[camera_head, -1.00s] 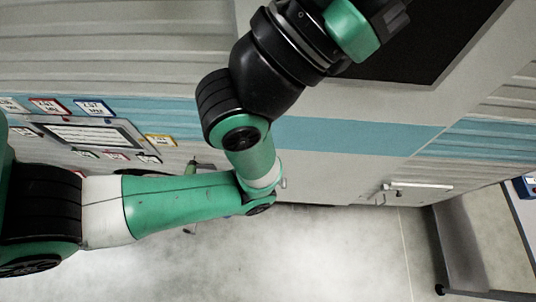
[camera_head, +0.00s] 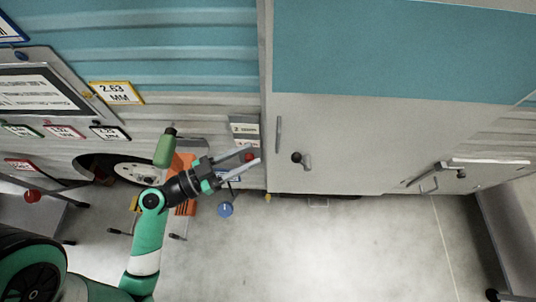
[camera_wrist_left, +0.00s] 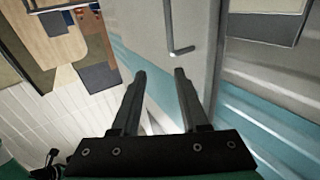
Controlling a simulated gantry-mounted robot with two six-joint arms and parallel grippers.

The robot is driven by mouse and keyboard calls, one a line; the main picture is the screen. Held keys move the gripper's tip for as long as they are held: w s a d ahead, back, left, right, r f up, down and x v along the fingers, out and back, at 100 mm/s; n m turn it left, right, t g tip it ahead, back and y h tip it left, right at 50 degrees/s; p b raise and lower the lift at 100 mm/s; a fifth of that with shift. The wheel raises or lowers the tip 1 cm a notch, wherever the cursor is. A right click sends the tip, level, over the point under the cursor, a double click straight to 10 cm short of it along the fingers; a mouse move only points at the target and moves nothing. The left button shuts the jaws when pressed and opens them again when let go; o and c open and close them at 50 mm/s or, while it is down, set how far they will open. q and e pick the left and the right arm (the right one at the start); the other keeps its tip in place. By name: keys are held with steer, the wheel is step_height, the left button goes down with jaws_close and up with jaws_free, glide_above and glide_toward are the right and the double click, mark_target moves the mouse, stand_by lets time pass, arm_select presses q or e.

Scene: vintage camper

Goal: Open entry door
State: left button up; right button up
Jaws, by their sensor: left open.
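The camper's entry door appears to be the pale panel (camera_head: 370,140) with a blue band in the head view; it looks shut. A thin upright grey bar (camera_head: 279,134) and a dark knob-like handle (camera_head: 302,160) sit near its left side. My left gripper (camera_head: 254,157) is open and empty, left of both and apart from them. In the left wrist view the open fingers (camera_wrist_left: 160,74) point at a pale panel, with an L-shaped metal handle (camera_wrist_left: 182,50) beyond the tips. My right gripper is not in view.
A long white handle (camera_head: 487,163) and a dark latch (camera_head: 430,175) are farther right. Price signs, a wheel (camera_head: 135,172) and an orange object (camera_head: 184,180) lie left, near my left arm. A blue round item (camera_head: 225,209) is below the gripper. The floor (camera_head: 340,245) in front is clear.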

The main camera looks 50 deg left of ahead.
arm_select(q)
step_height(320, 180, down, 4)
steer(key=s+n+y+b, duration=0.1)
steer(key=p, duration=0.1)
glide_above(277, 153)
steer(key=shift+w+a, duration=0.2)
steer(key=shift+w, duration=0.05)
jaws_close()
stand_by(1.4)
